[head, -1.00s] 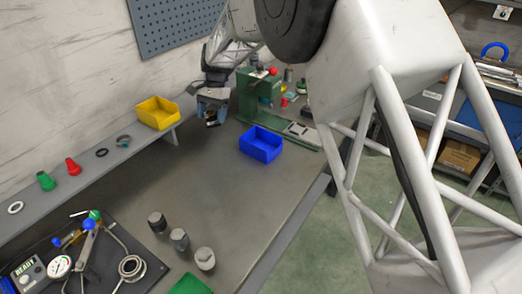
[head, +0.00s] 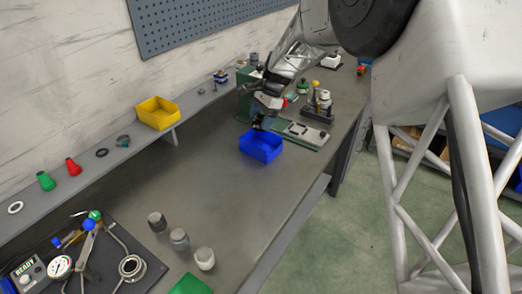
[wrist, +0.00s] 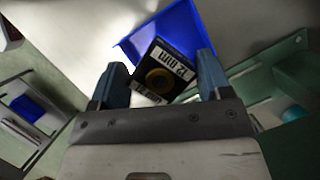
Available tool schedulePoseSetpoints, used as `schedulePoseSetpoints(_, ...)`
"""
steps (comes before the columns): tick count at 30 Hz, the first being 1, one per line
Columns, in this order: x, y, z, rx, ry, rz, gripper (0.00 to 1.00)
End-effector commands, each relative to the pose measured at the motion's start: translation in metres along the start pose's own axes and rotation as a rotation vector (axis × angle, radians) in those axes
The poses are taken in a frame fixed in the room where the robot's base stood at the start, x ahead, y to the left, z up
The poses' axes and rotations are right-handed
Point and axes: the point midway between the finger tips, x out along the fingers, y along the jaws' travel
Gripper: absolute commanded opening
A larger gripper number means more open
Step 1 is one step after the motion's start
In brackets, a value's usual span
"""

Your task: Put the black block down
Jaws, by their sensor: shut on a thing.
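The black block (wrist: 152,68), with a white label reading "12 mm" and a tan ring on its face, is between the fingers of my gripper (wrist: 160,80) in the wrist view. My gripper is shut on it and the block looks tilted in that view. In the head view my gripper (head: 262,116) is at the back edge of the blue bin (head: 262,149), above the workbench. The blue bin also shows behind the block in the wrist view (wrist: 182,25). Whether the block touches the bin cannot be told.
A green fixture plate (head: 303,134) lies just right of the blue bin. A yellow bin (head: 157,112) sits on the wall shelf. Several grey cylinders (head: 180,240) stand at the front. The bench between them and the blue bin is clear.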

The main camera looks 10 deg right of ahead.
Motion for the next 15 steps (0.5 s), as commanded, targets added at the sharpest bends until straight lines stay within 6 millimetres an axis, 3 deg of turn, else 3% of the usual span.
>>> schedulePoseSetpoints(10,0.001,0.0,0.0,0.0,0.0,0.0,0.36)
schedulePoseSetpoints(15,0.011,0.0,-0.005,-0.001,0.0,0.001,0.36)
